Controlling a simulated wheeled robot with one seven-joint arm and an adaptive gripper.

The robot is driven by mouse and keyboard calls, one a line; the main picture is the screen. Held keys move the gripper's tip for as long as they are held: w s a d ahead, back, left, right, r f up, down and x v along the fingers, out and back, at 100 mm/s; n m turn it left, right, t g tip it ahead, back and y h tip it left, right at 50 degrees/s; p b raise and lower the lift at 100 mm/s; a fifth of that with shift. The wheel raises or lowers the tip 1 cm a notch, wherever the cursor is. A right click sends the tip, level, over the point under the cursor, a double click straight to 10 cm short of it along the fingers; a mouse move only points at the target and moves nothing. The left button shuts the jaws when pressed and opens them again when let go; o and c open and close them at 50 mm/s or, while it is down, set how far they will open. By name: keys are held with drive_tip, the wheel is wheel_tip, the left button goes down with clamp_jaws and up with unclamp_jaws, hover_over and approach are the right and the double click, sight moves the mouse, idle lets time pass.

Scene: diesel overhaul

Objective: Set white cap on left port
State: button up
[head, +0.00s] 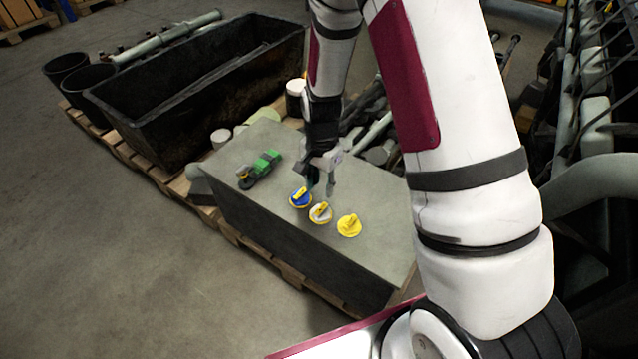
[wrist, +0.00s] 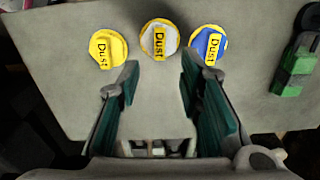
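The white cap (head: 320,213) lies on the grey block top between the blue cap (head: 301,197) and the yellow cap (head: 349,226). In the wrist view the white cap (wrist: 159,38), with a yellow tab marked "Dust", is just beyond the fingertips and between their lines. My gripper (head: 322,188) is above the block near the caps. In the wrist view my gripper (wrist: 158,76) is open and empty, with green inner pads. A green part with a dark end (head: 262,166) lies left of the caps. I cannot make out a left port on it.
The grey block (head: 240,210) stands on a wooden pallet. A large black bin (head: 190,100) is behind it, to the left. Pale round parts (head: 221,136) and pipes (head: 374,132) lie behind the block. Its top is clear between the green part and the caps.

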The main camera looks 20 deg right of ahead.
sight(321, 208)
drive_tip(key=shift+f+b, duration=3.15)
drive_tip(key=shift+f, duration=1.45)
drive_tip(key=shift+c, duration=0.3)
clamp_jaws()
